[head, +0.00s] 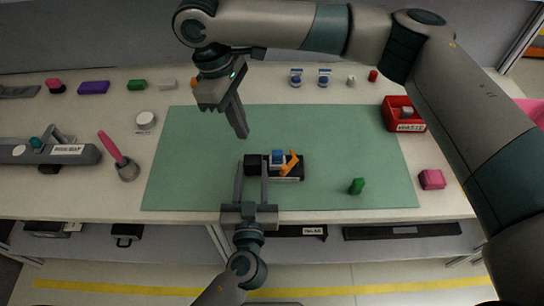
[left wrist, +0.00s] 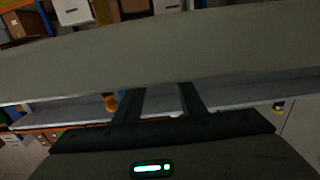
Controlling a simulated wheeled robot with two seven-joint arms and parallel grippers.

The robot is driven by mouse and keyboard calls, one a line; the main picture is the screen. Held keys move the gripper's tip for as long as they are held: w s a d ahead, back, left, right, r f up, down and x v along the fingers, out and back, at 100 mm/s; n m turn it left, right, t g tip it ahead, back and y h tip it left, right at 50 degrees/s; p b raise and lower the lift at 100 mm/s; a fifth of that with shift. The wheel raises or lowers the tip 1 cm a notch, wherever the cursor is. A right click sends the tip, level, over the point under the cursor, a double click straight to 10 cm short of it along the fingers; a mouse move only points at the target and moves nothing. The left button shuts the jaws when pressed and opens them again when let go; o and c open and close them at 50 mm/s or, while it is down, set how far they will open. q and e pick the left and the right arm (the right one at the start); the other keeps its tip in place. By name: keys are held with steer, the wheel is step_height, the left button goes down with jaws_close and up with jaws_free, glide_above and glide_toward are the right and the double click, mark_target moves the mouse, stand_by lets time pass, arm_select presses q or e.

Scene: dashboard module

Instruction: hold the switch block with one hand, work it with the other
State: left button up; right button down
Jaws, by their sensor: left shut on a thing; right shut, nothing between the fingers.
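The switch block lies on the green mat (head: 200,170). It has a black block-like end (head: 253,167) on the left, a blue and white switch (head: 278,157) in the middle and a tilted orange lever (head: 290,163) on the right. My left gripper (head: 252,172) reaches up from the front edge, its two fingers on either side of the black end, shut on it. My right gripper (head: 242,134) is shut and empty, pointing down above the mat, up and left of the block and apart from it. In the left wrist view the left fingers (left wrist: 158,98) show, but I cannot make out the block.
A red bin (head: 388,112) stands at the right. A grey labelled device (head: 88,154) and a pink-handled tool (head: 112,148) are at the left. Several small items line the back. The mat's left part is clear.

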steer(key=shift+s+d+r, duration=0.2)
steer(key=shift+s+d, duration=0.1)
steer(key=shift+d, duration=0.05)
steer(key=shift+f, duration=0.15)
steer(key=d+f, duration=0.1)
steer(key=f, duration=0.2)
steer(key=s+d+f, duration=0.1)
steer(key=d+f, duration=0.1)
steer(key=f, duration=0.1)
steer(key=d+f, duration=0.2)
steer(key=f, duration=0.1)
steer(key=shift+s+f, duration=0.2)
steer(key=shift+f, duration=0.05)
steer(key=shift+s+d, duration=0.2)
steer(key=shift+d, duration=0.4)
